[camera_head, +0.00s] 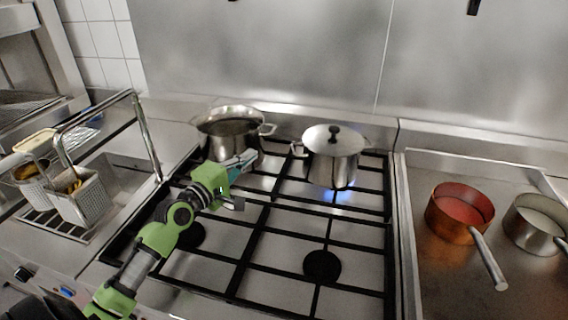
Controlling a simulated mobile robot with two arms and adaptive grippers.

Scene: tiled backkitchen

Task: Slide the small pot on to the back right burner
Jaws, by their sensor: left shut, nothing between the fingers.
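A steel pot with a lid and black knob (334,158) stands upright at the back right of the black-grated stove (265,240), over a lit blue flame. A wider open steel pot (247,147) stands at the back left, its lower front partly hidden by my arm. My left gripper (246,160) is shut and empty, in front of the open pot and left of the lidded pot. A gap shows between the gripper and the lidded pot; whether it touches the open pot I cannot tell. My right gripper is not in view.
A copper pan (450,229) and a steel pan (520,230) stand on the right counter, the copper pan's handle pointing forward. Fryer baskets (82,203) sit at the left. The two front burners are bare. A steel wall (290,55) closes the back.

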